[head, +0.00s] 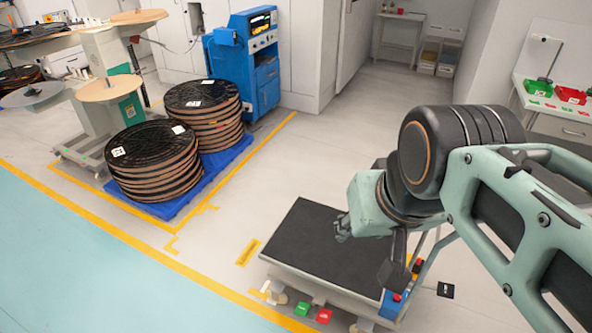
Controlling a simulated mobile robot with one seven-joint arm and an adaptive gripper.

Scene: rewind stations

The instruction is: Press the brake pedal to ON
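A low cart with a black top (300,248) stands at the lower middle. A green pedal (302,309) and a red pedal (324,316) sit side by side low at its front edge, near the floor. Both carry small white marks that are too small to read, so I cannot tell which is ON. My gripper (342,230) is above the right part of the cart top, apart from both pedals. Its fingers are small and partly hidden by my wrist, and I cannot tell whether they are open or shut.
Stacks of black reels (155,185) stand on a blue pallet (228,160) at the left, beside a blue machine (262,75). A side table with red and green bins (571,95) is at the right. The floor left of the cart is clear.

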